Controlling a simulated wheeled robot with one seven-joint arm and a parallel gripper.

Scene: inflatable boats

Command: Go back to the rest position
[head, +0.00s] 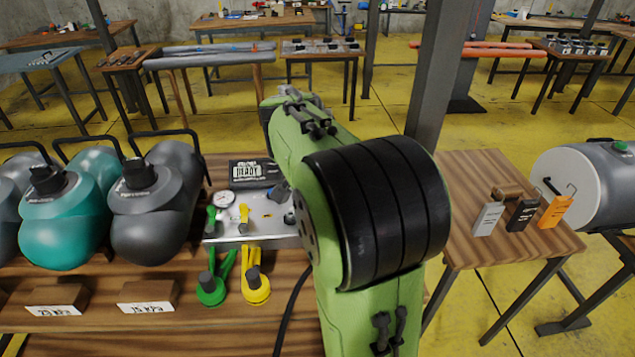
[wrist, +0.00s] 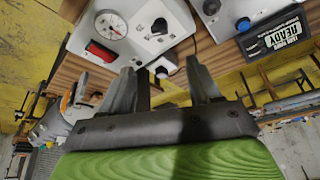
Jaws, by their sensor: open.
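My gripper (wrist: 160,85) shows in the wrist view with its two grey fingers spread apart and nothing between them. Past the fingertips are a white panel with a round gauge (wrist: 110,24) and a red part, and a small knob with a white face (wrist: 161,71). In the head view my green arm fills the middle and hides the gripper and part of the bench behind it. A metal panel (head: 262,227) with a gauge, a green lever and a yellow lever stands left of my arm.
Teal (head: 66,224) and grey (head: 155,218) tanks stand on the bench at left. A side table (head: 470,182) holds three tags (head: 522,213). A dark post (head: 433,75) rises behind my arm.

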